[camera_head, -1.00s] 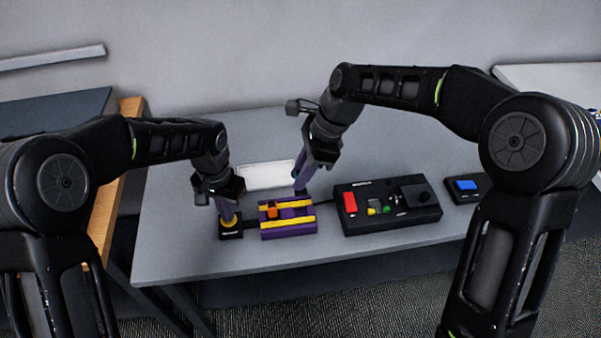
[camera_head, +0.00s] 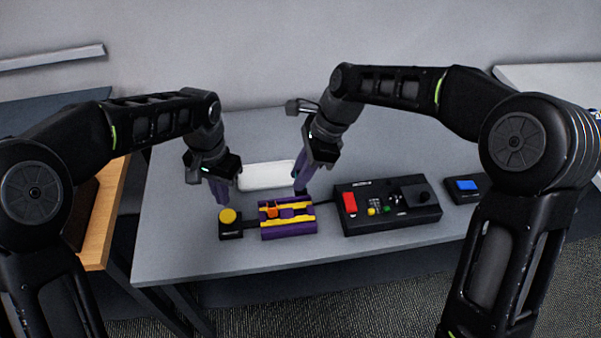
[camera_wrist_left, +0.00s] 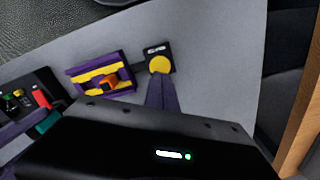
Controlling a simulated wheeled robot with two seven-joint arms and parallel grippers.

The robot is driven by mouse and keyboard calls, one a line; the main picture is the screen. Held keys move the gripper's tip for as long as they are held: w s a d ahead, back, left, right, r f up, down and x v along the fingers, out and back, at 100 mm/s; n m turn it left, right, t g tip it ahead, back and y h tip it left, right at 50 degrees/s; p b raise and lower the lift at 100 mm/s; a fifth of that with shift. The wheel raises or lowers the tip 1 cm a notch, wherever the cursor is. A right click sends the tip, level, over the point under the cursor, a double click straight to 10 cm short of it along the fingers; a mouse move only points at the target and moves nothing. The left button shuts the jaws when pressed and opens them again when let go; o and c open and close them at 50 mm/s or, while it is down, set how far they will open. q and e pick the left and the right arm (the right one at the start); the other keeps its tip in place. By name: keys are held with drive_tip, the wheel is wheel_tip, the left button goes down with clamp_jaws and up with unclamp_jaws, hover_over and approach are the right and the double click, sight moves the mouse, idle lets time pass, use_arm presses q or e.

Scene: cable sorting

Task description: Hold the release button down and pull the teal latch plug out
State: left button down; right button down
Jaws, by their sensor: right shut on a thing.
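A round yellow button (camera_head: 228,215) sits on a small black box at the table's front left. It also shows in the left wrist view (camera_wrist_left: 160,65). A purple and yellow block (camera_head: 288,229) with an orange piece stands right of the button. My right gripper (camera_head: 299,188) is at the block's back right, shut on the teal plug. The plug (camera_wrist_left: 47,121) shows as a teal patch in the left wrist view, apart from the block; the fingers hide it in the head view.
A black control box (camera_head: 388,222) with a red switch and a joystick stands right of the block. A small black box with a blue button (camera_head: 467,185) lies further right. A white tray (camera_head: 266,176) lies behind.

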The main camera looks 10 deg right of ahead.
use_arm(q)
drive_tip(key=shift+r, duration=0.95)
